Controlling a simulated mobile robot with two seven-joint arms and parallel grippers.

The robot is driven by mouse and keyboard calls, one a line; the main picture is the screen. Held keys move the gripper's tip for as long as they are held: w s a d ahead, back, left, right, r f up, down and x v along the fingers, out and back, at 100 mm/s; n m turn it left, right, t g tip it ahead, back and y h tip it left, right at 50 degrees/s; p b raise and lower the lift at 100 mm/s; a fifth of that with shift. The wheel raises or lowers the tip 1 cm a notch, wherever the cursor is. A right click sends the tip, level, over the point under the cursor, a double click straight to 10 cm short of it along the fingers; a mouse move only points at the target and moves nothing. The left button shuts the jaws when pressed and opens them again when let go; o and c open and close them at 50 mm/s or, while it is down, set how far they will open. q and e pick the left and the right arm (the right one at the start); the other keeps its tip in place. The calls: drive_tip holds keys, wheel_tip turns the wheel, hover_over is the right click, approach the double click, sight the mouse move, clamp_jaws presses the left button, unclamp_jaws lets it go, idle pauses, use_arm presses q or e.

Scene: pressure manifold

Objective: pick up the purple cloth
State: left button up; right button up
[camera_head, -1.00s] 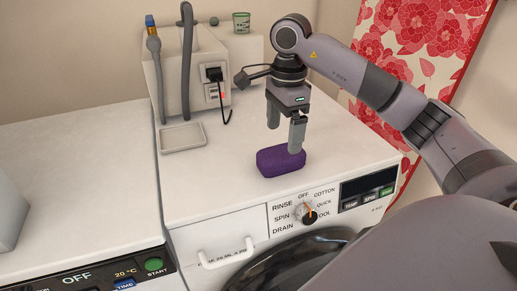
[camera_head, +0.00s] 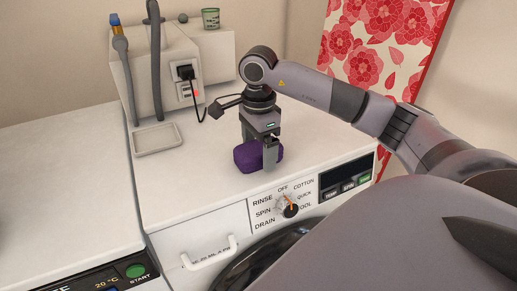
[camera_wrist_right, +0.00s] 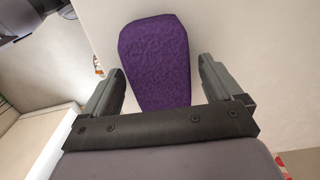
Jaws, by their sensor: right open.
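The purple cloth (camera_head: 244,157) is a folded, rounded block lying on top of the white washing machine, near its front edge. It also shows in the right wrist view (camera_wrist_right: 157,62), between and beyond the two fingers. My right gripper (camera_head: 259,157) is down at the cloth, pointing downward, with a finger in front of part of it. In the right wrist view the right gripper (camera_wrist_right: 158,85) is open, with one finger on each side of the cloth and gaps visible. My left gripper is not in view.
A white tray (camera_head: 136,154) lies to the left of the cloth. Behind stand a grey-white box with hoses and a plug (camera_head: 185,73) and a green cup (camera_head: 211,18). The dial (camera_head: 288,206) and drawer handle (camera_head: 210,254) are on the front panel. The top around the cloth is mostly clear.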

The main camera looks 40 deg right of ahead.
sight(258, 146)
drive_tip(key=c, duration=1)
drive_tip(key=shift+r, duration=0.1)
drive_tip(key=shift+c, duration=0.2)
wheel_tip(258, 146, up, 20)
drive_tip(key=p, duration=0.6)
drive_tip(key=shift+p, duration=0.35)
drive_tip(key=shift+o, duration=0.6)
drive_tip(key=shift+a, duration=0.1)
drive_tip(key=shift+c, duration=0.2)
